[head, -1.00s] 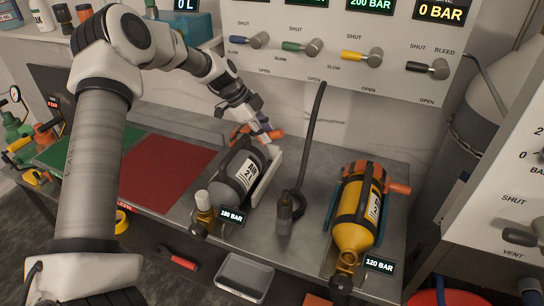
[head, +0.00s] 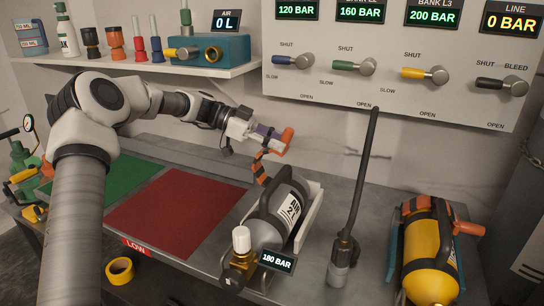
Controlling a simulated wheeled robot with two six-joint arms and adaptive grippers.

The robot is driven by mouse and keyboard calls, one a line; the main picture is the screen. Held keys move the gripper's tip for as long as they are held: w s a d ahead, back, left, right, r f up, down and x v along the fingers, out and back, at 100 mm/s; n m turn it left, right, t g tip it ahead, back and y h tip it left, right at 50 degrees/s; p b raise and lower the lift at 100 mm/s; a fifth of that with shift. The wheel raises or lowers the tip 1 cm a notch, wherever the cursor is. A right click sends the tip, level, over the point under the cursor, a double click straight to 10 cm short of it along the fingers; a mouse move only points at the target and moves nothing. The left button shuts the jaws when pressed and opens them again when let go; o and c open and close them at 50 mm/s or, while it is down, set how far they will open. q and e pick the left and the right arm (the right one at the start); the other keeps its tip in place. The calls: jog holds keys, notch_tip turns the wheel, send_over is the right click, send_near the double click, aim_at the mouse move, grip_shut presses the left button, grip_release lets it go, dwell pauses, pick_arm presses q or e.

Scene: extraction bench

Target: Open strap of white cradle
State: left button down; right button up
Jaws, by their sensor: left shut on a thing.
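The white cradle (head: 309,217) stands on the steel bench with a grey cylinder (head: 268,228) lying in it, its brass valve toward me. The orange strap (head: 261,166) of this cradle rises from behind the cylinder, its free end lifted off. My left gripper (head: 277,140) is shut on the orange end of the strap, above the far end of the cylinder. The gripper partly hides how the strap end sits in its fingers. My right gripper is not in view.
A yellow cylinder (head: 431,266) lies in a blue cradle at right, its orange strap across it. A black hose (head: 365,175) stands upright between the two cradles. A valve panel (head: 387,88) hangs behind. The red mat (head: 178,207) is clear.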

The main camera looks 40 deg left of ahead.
pick_arm(q)
jog(key=s+a+f+n+t+h+b, duration=0.1)
jog(key=a+h+b, duration=0.5)
jog(key=b, duration=0.6)
jog(key=shift+s+a+f+t+h, duration=0.3)
jog(key=shift+s+a+f+t, duration=0.25)
jog(key=shift+a+t, duration=0.55)
jog(key=shift+a, duration=0.15)
jog(key=c, duration=0.9)
grip_release()
jog(key=shift+w+n, duration=0.1)
jog(key=shift+n, duration=0.2)
jog(key=shift+c, duration=0.2)
jog(key=v, duration=1.2)
